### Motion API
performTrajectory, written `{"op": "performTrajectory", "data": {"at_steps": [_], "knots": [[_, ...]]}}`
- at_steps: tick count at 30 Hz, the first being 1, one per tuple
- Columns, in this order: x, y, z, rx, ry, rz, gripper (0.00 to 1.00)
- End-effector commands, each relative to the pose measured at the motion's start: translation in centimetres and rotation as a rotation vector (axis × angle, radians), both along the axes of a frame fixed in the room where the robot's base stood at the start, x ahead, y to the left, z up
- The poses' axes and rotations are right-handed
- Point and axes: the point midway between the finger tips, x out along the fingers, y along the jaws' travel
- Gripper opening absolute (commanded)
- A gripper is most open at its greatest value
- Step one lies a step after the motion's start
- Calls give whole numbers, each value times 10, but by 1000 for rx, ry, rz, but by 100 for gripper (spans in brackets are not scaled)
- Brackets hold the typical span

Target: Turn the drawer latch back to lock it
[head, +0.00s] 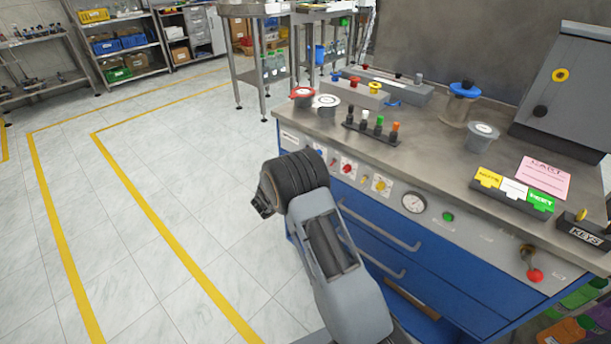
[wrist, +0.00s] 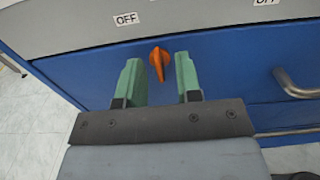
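The orange drawer latch (wrist: 159,62) is on the blue drawer front (wrist: 230,60) in the wrist view. Its long tapered part hangs nearly straight down in the picture. My gripper (wrist: 158,78) is open, with one green finger on each side of the latch and a visible gap to each. Nothing is held. I cannot tell how far the fingertips are from the drawer front. In the head view my arm's end covers the left part of the cabinet, and the latch is hidden there.
In the head view the blue cabinet has a panel with a gauge (head: 413,203) and a red-knobbed lever (head: 535,275). Tiled floor left of it is clear.

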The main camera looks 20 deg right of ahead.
Motion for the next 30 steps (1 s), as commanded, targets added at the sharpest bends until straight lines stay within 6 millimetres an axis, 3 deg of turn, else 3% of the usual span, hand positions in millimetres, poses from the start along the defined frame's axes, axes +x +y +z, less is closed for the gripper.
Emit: {"op": "performTrajectory", "data": {"at_steps": [10,24,30], "knots": [[-4,12,1,0,0,4,32],[-42,94,1,0,-1,5,32],[-52,116,1,0,0,3,32]]}}
